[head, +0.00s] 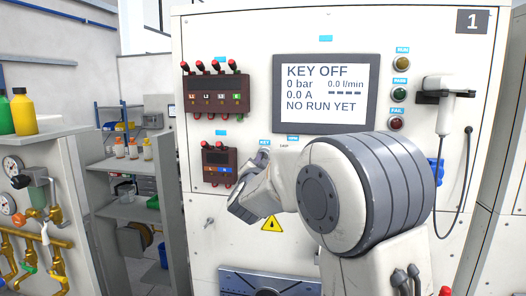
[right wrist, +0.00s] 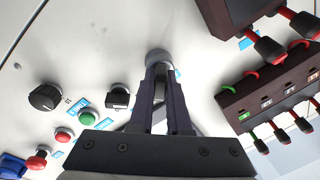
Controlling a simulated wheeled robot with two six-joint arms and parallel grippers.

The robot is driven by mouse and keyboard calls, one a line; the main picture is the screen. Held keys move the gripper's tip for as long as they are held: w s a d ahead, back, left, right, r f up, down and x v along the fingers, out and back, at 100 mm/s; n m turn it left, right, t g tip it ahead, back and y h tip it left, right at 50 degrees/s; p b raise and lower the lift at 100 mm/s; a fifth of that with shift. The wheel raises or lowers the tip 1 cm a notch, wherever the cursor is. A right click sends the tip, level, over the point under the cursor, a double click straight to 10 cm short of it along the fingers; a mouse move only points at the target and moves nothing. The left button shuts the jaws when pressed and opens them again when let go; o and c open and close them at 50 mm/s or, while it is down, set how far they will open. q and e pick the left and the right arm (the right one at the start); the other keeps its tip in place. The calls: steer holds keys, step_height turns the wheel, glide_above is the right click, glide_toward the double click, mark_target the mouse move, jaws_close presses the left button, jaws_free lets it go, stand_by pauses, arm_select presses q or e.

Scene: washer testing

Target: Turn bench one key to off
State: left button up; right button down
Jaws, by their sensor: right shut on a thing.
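The bench one panel (head: 240,30) is white and carries a "1" plate at its top right. Its screen (head: 325,88) reads KEY OFF, 0 bar, 0.0 A, 0.0 l/min and NO RUN YET. In the head view my right arm hides the key below the small KEY label (head: 264,143). In the right wrist view my right gripper (right wrist: 160,70) has its two fingers close together, shut on the round grey key (right wrist: 158,56) at the panel. The key's turn angle cannot be made out. My left gripper is not in view.
Red-topped terminal blocks (head: 215,92) sit left of the screen. In the right wrist view a black knob (right wrist: 44,97), a green button (right wrist: 87,118) and a red mushroom button (right wrist: 37,161) are near the gripper. A white handheld device with a cable (head: 445,100) hangs at right.

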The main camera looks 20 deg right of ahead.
steer(key=shift+r+n, duration=0.15)
steer(key=shift+n, duration=0.35)
steer(key=n+p, duration=0.2)
steer(key=shift+r+y+p, duration=0.25)
steer(key=shift+y+p, duration=0.05)
steer(key=shift+d+f+n+p, duration=0.1)
steer(key=shift+n+p, duration=0.25)
steer(key=shift+n, duration=0.35)
steer(key=shift+f, duration=0.1)
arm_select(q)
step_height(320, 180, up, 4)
arm_select(e)
steer(key=shift+f, duration=0.15)
steer(key=shift+n, duration=0.3)
